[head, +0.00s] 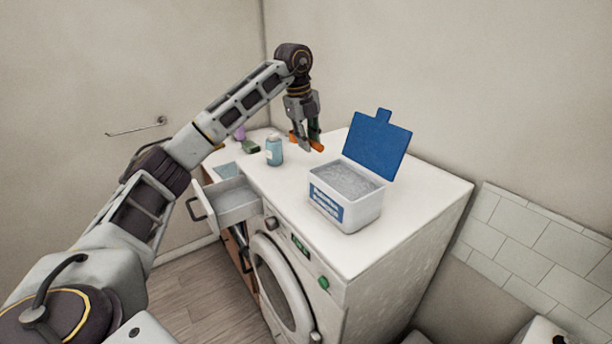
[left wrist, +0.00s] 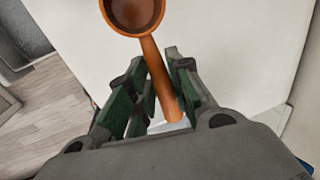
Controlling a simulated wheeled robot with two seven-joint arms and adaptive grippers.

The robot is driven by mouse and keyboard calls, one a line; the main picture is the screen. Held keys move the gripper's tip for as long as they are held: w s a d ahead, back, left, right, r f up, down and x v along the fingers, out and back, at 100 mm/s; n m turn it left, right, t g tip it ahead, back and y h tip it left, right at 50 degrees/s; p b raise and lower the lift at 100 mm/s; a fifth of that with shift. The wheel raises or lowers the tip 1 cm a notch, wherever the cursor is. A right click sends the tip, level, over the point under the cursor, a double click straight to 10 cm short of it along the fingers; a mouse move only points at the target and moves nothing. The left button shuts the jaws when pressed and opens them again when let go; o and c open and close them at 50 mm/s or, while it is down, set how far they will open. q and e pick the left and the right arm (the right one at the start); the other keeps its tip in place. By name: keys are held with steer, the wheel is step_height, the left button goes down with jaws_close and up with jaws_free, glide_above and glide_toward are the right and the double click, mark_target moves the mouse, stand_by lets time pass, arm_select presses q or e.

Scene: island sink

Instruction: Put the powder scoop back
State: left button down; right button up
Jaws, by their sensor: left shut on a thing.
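My left gripper (head: 306,140) is shut on the handle of the orange powder scoop (head: 317,146), at the back of the white top behind the powder box. In the left wrist view the scoop (left wrist: 158,75) has its handle between the green-padded fingers (left wrist: 155,88), and its round bowl (left wrist: 134,12) sticks out beyond them. How high the scoop is above the top is hard to tell. The white powder box (head: 343,208) stands open, full of grey-white powder (head: 345,180), with its blue lid (head: 377,147) raised at the back. My right gripper is not in view.
A light blue bottle (head: 274,151) stands left of the box. Small purple (head: 240,133) and green (head: 250,146) items lie farther back. A drawer (head: 232,204) is pulled out at the left, beside the washing machine (head: 283,285). The front right of the top is clear.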

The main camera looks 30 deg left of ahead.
arm_select(q)
steer(key=shift+f+p, duration=0.5)
steer(key=shift+f, duration=2.65)
steer(key=shift+f, duration=0.1)
steer(key=shift+f+p, duration=0.35)
steer(key=shift+f, duration=1.4)
steer(key=shift+f, duration=0.1)
steer(key=c, duration=1.3)
jaws_free()
step_height(320, 180, up, 12)
steer(key=s+a+b, duration=0.1)
steer(key=s+b, duration=0.1)
